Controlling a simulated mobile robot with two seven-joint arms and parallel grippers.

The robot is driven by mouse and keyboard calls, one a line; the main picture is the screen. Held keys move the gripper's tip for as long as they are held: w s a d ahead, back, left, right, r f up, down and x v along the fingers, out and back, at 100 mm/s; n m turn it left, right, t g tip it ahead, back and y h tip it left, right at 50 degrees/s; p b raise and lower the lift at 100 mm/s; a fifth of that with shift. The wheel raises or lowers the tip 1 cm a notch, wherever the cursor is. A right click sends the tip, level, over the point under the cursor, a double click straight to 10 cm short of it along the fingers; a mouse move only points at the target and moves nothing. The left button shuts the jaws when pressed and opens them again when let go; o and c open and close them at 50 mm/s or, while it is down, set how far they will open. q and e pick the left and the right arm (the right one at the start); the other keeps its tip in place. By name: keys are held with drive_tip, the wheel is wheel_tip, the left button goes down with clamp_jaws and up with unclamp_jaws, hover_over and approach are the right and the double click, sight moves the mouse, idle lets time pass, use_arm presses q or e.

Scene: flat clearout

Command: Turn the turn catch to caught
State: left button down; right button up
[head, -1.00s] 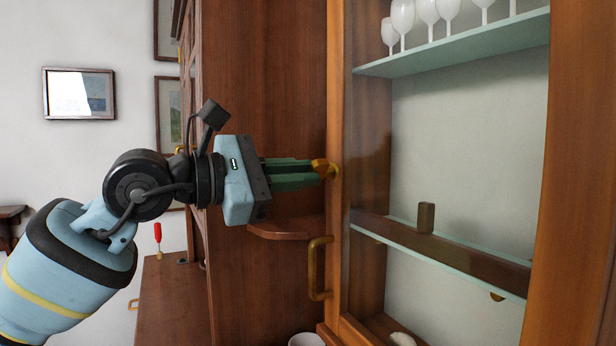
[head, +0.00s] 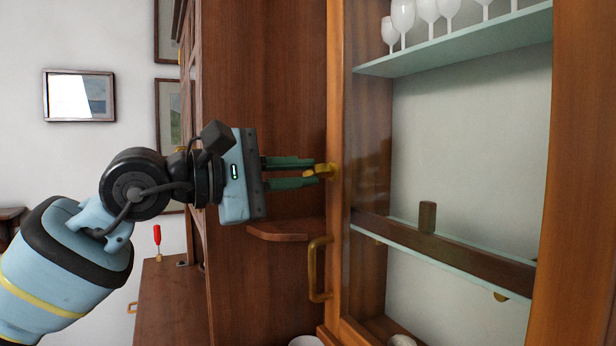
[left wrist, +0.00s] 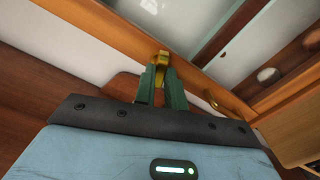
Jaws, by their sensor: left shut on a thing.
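The turn catch (head: 323,171) is a small brass-yellow piece on the wooden frame at the left edge of the glazed cabinet door (head: 339,110). My left gripper (head: 316,175) reaches it from the left, and its green fingers are shut on it. The left wrist view also shows the catch (left wrist: 162,58) between the fingertips (left wrist: 160,70). The fingers hide part of the catch, so I cannot tell its exact turn. My right gripper is in neither view.
A brass handle (head: 316,270) sits on the door frame below the catch. A small wooden shelf (head: 280,230) juts out under my gripper. Behind the glass are white goblets (head: 403,17) and glass shelves. A red-handled tool (head: 157,237) stands at lower left.

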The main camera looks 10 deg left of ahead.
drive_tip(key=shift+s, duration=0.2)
use_arm(q)
drive_tip(key=shift+m, duration=0.4)
drive_tip(key=m, duration=0.3)
drive_tip(key=c, duration=1.9)
unclamp_jaws()
drive_tip(key=shift+b, duration=0.3)
drive_tip(key=o, duration=0.6)
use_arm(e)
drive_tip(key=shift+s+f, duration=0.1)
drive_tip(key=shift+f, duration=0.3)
